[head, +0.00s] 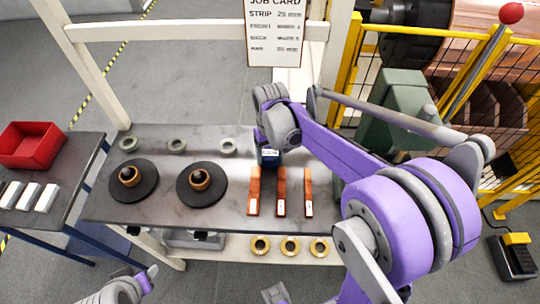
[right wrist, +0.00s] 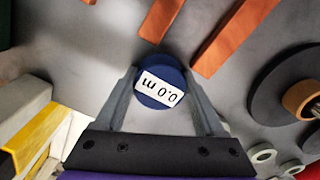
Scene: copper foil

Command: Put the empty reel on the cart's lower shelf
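The empty reel (right wrist: 160,88) is blue, with a white label reading 0.0 m. In the right wrist view it sits between the two grey fingers of my right gripper (right wrist: 160,76), which meet its sides with no gap showing. In the head view the reel (head: 268,158) is at the back of the dark bench top, partly hidden under my right wrist. The blue-framed stand at the left, which looks like the cart (head: 62,212), has a dark top; its lower part is mostly hidden.
Orange strips (head: 281,190) lie just in front of the reel. Two black discs with copper-coloured cores (head: 201,181) and several pale rings (head: 177,145) are on the bench (head: 160,212). Brass rings (head: 290,246) sit lower in front. A red bin (head: 30,144) and white blocks stand left. Yellow fencing borders the right.

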